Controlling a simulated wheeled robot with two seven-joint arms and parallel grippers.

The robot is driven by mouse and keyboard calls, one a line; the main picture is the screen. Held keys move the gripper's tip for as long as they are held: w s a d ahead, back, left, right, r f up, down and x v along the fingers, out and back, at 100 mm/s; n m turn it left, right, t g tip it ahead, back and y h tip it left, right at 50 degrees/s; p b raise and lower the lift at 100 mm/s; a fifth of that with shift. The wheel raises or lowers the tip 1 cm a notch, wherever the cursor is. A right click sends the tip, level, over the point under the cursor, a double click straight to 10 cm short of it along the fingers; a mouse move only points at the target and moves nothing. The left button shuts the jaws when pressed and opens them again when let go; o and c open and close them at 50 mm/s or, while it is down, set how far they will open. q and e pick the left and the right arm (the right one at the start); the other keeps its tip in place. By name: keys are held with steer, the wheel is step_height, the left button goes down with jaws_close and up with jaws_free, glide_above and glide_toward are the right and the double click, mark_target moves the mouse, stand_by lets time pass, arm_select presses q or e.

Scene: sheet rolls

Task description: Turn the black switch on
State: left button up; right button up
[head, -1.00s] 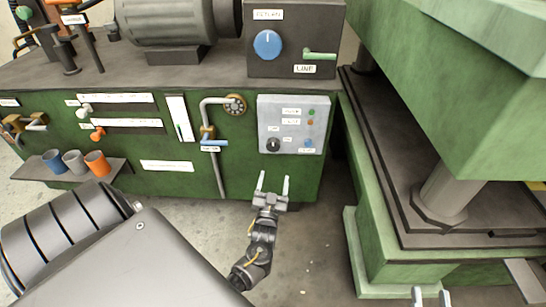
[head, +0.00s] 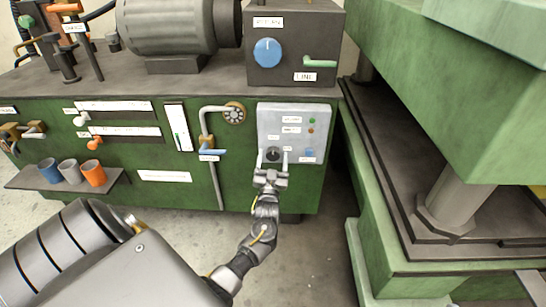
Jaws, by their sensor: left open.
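The black switch (head: 272,154) is a small round knob on the lower left of the light grey control panel (head: 309,140). The panel is on the front of the green machine. My left gripper (head: 272,159) is open, its two fingers pointing up toward the panel, one on each side of the knob in the picture. I cannot tell whether the fingers touch the knob or the panel. The knob's marker is too small to read. My right gripper does not show.
A green lamp (head: 312,121) and a blue button (head: 309,153) are on the same panel. A grey pipe with a blue lever (head: 212,152) runs left of it. A large green press (head: 480,110) stands to the right. Cups sit on a shelf (head: 120,178) at the left.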

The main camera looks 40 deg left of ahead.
arm_select(q)
steer(key=shift+w+a+r, duration=0.25)
steer(key=shift+w+a, duration=0.15)
steer(key=shift+w, duration=0.15)
